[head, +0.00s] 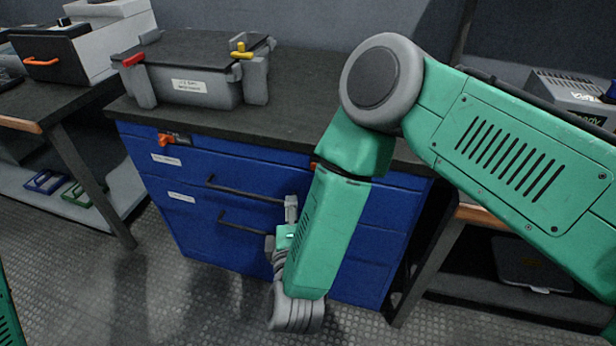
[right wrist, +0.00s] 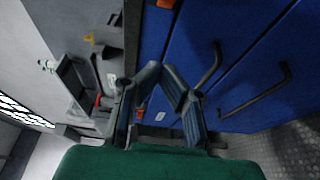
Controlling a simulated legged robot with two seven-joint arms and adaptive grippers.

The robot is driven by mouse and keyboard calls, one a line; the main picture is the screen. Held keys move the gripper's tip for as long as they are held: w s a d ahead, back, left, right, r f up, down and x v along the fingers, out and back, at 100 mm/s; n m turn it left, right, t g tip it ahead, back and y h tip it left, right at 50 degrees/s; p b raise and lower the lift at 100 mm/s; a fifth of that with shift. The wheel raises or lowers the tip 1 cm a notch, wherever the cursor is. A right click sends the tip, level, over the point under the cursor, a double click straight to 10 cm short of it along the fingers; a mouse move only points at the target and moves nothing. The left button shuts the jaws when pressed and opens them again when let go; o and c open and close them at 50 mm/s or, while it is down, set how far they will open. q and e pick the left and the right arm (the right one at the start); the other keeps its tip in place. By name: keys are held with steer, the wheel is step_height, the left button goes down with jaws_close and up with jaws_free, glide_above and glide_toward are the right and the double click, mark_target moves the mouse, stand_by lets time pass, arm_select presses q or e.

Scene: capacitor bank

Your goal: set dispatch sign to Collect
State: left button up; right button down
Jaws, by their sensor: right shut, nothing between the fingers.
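My right gripper (head: 290,207) hangs low in front of the blue drawer cabinet, well left of the sign and below the bench top. In the right wrist view the right gripper (right wrist: 174,88) is shut and empty, and no sign shows there. My left gripper is out of view; only a bit of green arm shows at the lower left.
The blue cabinet (head: 225,238) has black bar handles close to my right gripper. A grey lidded case (head: 200,95) with red and yellow latches stands on the dark bench top. Checkered floor is open in front.

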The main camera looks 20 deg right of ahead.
steer(key=b+x, duration=0.1)
steer(key=x, duration=0.4)
steer(key=b+x, duration=0.2)
steer(key=x, duration=0.2)
steer(key=shift+w+d+b, duration=0.3)
steer(key=shift+w+d, duration=0.05)
steer(key=shift+s+d, duration=0.75)
steer(key=shift+d, duration=0.25)
steer(key=shift+s+d+b, duration=0.4)
steer(key=shift+s+d, duration=0.05)
steer(key=shift+d, duration=0.15)
